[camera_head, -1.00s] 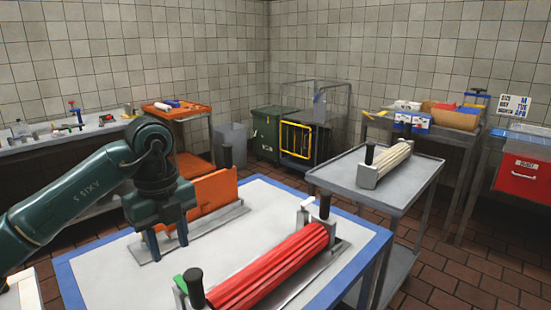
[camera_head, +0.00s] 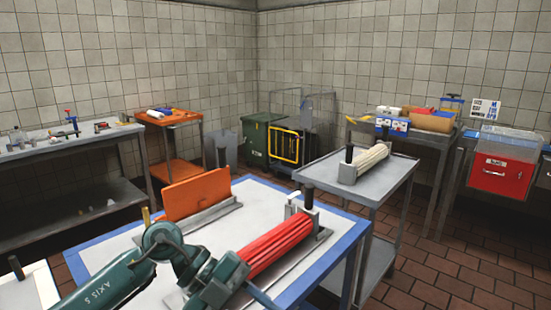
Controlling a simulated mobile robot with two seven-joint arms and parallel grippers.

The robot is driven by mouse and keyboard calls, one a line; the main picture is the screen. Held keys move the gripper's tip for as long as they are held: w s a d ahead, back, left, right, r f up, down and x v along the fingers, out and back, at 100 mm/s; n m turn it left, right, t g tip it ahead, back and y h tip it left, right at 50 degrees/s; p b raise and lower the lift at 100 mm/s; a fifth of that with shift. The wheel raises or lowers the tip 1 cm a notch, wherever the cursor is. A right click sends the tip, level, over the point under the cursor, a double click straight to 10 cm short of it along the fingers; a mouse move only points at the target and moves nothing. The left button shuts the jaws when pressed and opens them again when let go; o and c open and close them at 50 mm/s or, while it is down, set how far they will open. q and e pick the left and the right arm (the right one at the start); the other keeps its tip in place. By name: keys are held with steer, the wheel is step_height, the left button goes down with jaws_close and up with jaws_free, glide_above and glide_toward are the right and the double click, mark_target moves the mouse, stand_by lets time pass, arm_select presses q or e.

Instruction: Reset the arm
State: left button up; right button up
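My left arm, dark green, comes in from the lower left and bends over the near part of the blue-edged table (camera_head: 318,263). My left gripper (camera_head: 258,296) points right and down near the bottom edge of the view. It is in front of the near end of the red ribbed roller (camera_head: 275,246). Its fingers are only partly visible, so its opening is unclear. I see nothing held in it. An upright orange board (camera_head: 197,193) on a grey base stands behind the arm. My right gripper is not in view.
A grey cart (camera_head: 378,184) with a cream roller (camera_head: 365,163) stands to the right. Behind are an orange-topped cart (camera_head: 170,118), a green bin (camera_head: 258,138) and a bench with boxes. A red drawer unit (camera_head: 502,174) is at far right.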

arm_select(q)
steer(key=s+d+r+n+t+h+p, duration=0.1)
steer(key=s+d+r+n+t+h, duration=0.25)
steer(key=h, duration=0.65)
steer(key=w+a+f+n+t+y+p, duration=0.1)
steer(key=w+a+f+n+t+y, duration=0.1)
steer(key=a+f+n+t+y, duration=0.7)
steer(key=w+a+f+n+t+y+p, duration=0.15)
steer(key=f+n+t+y, duration=0.25)
steer(key=n+t, duration=0.65)
steer(key=s+a+f+n+g+y, duration=0.2)
steer(key=s+f+n+g, duration=0.1)
steer(key=s+f+g, duration=0.1)
steer(key=s+a+f+n+g+y, duration=0.2)
steer(key=s+f+g, duration=0.2)
steer(key=s+f, duration=0.3)
steer(key=shift+a+f+n+g, duration=0.3)
steer(key=shift+f+n, duration=0.1)
steer(key=shift+f, duration=0.25)
